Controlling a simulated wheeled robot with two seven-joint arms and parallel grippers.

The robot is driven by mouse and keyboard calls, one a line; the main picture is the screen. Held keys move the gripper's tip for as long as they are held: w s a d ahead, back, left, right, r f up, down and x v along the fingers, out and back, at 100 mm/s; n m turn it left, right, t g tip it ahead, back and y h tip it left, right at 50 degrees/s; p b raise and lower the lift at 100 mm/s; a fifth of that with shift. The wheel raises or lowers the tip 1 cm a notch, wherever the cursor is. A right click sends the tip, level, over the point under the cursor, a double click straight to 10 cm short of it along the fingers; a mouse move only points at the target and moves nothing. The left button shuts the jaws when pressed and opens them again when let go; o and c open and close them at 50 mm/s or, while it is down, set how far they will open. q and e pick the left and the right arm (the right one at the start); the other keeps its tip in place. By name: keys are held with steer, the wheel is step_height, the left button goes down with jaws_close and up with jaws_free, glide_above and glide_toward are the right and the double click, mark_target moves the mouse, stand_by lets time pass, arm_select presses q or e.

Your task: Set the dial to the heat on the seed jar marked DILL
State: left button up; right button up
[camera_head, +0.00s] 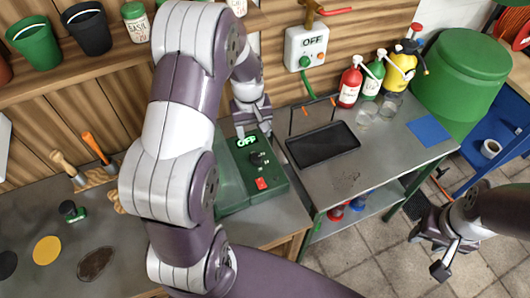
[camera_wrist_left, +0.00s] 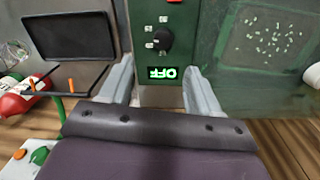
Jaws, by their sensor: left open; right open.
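A green control box (camera_head: 232,195) stands on the bench with a lit OFF display (camera_head: 246,141), a black dial (camera_head: 258,158) and a red button (camera_head: 262,183). In the left wrist view the dial (camera_wrist_left: 162,39) has small white marks around it, too small to read. The display (camera_wrist_left: 162,73) appears upside down there. My left gripper (camera_head: 254,130) is open and empty at the display end of the box, with its fingers (camera_wrist_left: 157,78) apart. My right gripper (camera_head: 441,247) is open and empty at lower right. I cannot read DILL on any jar; my left arm hides part of the shelf.
A jar marked BASIL (camera_head: 137,24) stands on the shelf, beside green (camera_head: 34,43) and black (camera_head: 87,30) pots. A black tray (camera_head: 322,146) lies right of the box. Spray bottles (camera_head: 350,84) stand behind it.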

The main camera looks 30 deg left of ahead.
mark_target(256, 158)
arm_select(q)
steer(key=f, duration=0.1)
steer(key=s+f+p, duration=0.1)
steer(key=f, duration=0.1)
steer(key=shift+s+f, duration=0.1)
steer(key=shift+f, duration=0.2)
steer(key=f, duration=0.4)
steer(key=w+f+p, duration=0.1)
steer(key=f, duration=0.2)
steer(key=shift+w, duration=0.1)
steer(key=shift+d+f, duration=0.1)
steer(key=shift+f, duration=0.15)
steer(key=shift+s, duration=0.25)
steer(key=shift+w+f, duration=0.1)
steer(key=shift+c, duration=0.5)
steer(key=c, duration=0.9)
arm_select(e)
steer(key=shift+s+a+r, duration=0.1)
steer(key=shift+s+r, duration=0.05)
steer(key=shift+r, duration=0.45)
steer(key=shift+s+a+r, duration=0.1)
steer(key=shift+s+r, duration=0.05)
steer(key=shift+r, duration=0.45)
